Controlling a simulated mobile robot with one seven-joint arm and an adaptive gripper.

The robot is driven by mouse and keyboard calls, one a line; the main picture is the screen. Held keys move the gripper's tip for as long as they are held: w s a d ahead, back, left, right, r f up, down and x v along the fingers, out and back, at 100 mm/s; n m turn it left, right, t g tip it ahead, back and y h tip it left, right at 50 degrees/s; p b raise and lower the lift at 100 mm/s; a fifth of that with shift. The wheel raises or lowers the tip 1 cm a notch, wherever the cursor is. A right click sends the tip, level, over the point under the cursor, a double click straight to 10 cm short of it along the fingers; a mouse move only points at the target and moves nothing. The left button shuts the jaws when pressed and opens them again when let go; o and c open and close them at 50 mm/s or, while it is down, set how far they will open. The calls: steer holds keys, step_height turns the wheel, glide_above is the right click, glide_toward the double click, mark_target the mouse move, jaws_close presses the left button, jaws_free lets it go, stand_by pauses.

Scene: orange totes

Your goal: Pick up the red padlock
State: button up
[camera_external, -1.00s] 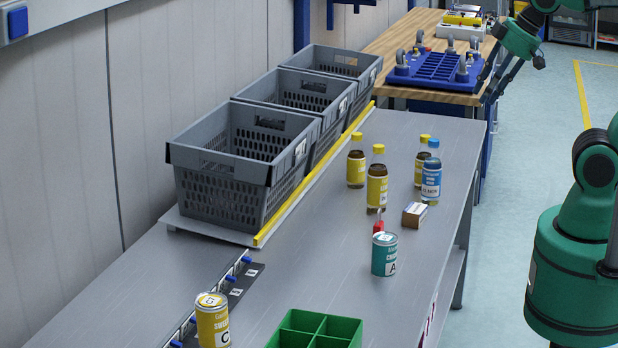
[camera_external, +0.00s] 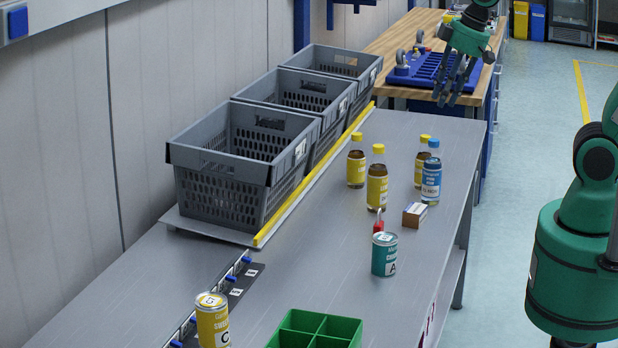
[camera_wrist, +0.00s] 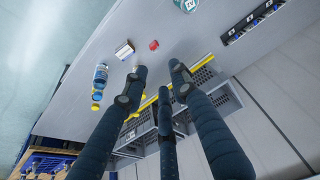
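The red padlock (camera_external: 378,225) stands on the grey table, just behind the teal can (camera_external: 385,254) and left of a small box (camera_external: 415,215). The can partly hides its lower part in the external view. In the wrist view the padlock (camera_wrist: 154,45) is a small red shape on the table, beyond the fingertips. My gripper (camera_external: 447,98) hangs above the far end of the table, in front of the wooden bench. Its fingers are spread and hold nothing, and it is well apart from the padlock.
Bottles with yellow caps (camera_external: 377,180) and a blue bottle (camera_external: 431,178) stand behind the padlock. Grey crates (camera_external: 240,165) line the left behind a yellow rail (camera_external: 300,190). A green divided bin (camera_external: 340,328) and a yellow can (camera_external: 212,322) are nearer. The table's middle is clear.

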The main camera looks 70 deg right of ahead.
steer(key=w+d+f+g+p, duration=0.2)
steer(key=w+f, duration=0.6)
steer(key=w, duration=0.2)
steer(key=g+p, duration=0.1)
steer(key=g, duration=0.1)
glide_above(379, 222)
steer(key=a, duration=0.2)
step_height(379, 222, down, 13)
steer(key=shift+d+f, duration=0.2)
steer(key=shift+f, duration=0.1)
steer(key=shift+f, duration=4.2)
steer(key=shift+f+b, duration=0.5)
steer(key=shift+f, duration=2.1)
